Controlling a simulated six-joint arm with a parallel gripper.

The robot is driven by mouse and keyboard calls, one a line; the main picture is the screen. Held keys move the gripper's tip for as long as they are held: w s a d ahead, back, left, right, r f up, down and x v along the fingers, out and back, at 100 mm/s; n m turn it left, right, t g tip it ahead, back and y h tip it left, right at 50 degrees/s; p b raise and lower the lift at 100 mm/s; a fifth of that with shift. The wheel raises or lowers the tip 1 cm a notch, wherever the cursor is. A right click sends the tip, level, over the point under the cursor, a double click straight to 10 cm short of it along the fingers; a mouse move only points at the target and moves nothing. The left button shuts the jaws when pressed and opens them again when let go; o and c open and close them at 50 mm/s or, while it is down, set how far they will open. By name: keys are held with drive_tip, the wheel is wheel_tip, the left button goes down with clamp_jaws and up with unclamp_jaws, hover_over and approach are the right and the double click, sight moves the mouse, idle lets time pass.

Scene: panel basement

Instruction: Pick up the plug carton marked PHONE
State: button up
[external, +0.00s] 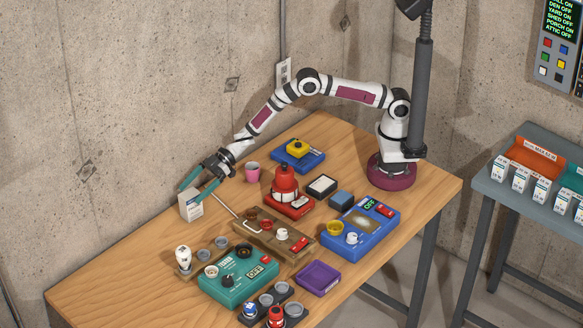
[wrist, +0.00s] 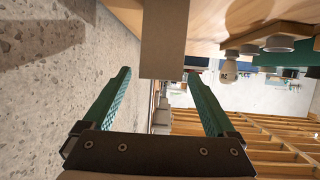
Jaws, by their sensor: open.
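A small pale carton (external: 190,208) stands upright near the table's wall-side edge in the external view; its print is too small to read, so I cannot tell whether it says PHONE. It shows as a plain grey-brown block (wrist: 163,42) in the wrist view. My gripper (external: 193,191) is open, its teal fingers reaching down around the carton's top. In the wrist view my gripper (wrist: 158,74) has its fingers wide apart, with the carton ahead of the gap between the tips. I cannot tell whether they touch it.
A white bulb (external: 183,258) on a wooden rack and a teal switch box (external: 238,276) stand nearby. A wooden tray (external: 273,237) with a thin rod, and a pink mug (external: 252,172), are to the right. Several white cartons (external: 541,189) stand on a separate grey table.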

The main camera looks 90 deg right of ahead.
drive_tip(key=shift+x, duration=1.1)
clamp_jaws()
drive_tip(key=shift+r, duration=0.1)
